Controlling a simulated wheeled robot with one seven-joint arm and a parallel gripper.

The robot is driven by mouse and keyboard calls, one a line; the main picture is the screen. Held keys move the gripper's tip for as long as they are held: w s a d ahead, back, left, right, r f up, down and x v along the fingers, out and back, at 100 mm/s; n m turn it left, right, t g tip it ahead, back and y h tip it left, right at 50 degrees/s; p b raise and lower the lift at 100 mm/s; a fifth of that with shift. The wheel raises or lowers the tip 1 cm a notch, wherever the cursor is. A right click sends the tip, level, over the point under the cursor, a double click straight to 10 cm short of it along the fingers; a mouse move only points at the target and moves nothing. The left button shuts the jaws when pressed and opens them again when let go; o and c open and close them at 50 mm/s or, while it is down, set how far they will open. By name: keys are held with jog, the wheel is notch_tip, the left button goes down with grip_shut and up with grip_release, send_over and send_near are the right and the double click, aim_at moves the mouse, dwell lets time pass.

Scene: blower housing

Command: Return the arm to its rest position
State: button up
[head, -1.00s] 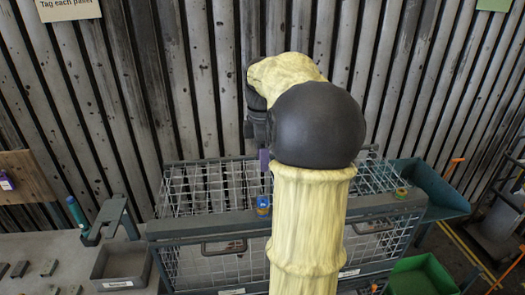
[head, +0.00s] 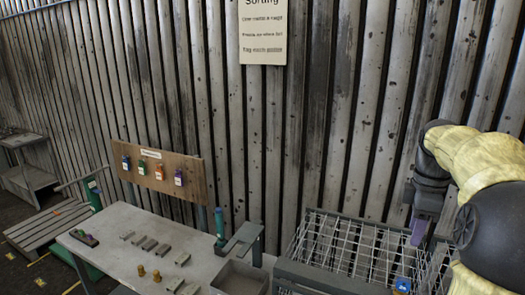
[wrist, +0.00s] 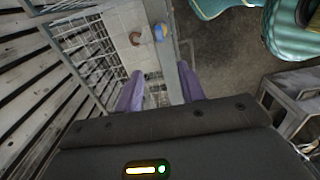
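My arm (head: 490,160), in a pale yellow cover with dark joints, stands bent at the right edge of the head view. My gripper (head: 419,230) hangs downward from it, above the wire cage (head: 345,240). In the wrist view my gripper's two purple fingers (wrist: 160,88) stand apart with nothing held between them. How high the fingers are above the cage I cannot tell.
A grey workbench (head: 110,222) at the left carries several metal blocks, brass pieces and a dark bin (head: 240,279). A wooden board (head: 160,178) with coloured tags stands behind it. A slatted pallet (head: 45,225) lies far left. The ribbed wall (head: 320,120) closes the back.

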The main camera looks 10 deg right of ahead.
jog(key=w+a+f+m, duration=0.2)
jog(key=a+f+m, duration=0.1)
jog(key=a+f, duration=0.4)
jog(key=s+a+f+m+t, duration=0.1)
jog(key=s+a+f+m, duration=0.35)
jog(key=a+f, duration=0.35)
jog(key=s+a+f+m+t, duration=0.1)
jog(key=s+a+f+m, duration=0.4)
jog(key=a, duration=0.5)
notch_tip(320, 180, down, 11)
jog(key=n+b, duration=0.1)
jog(key=b, duration=0.9)
jog(key=shift+s+d+b, duration=0.15)
jog(key=shift+d+b, duration=0.05)
jog(key=shift+b, duration=0.2)
jog(key=shift+r, duration=0.1)
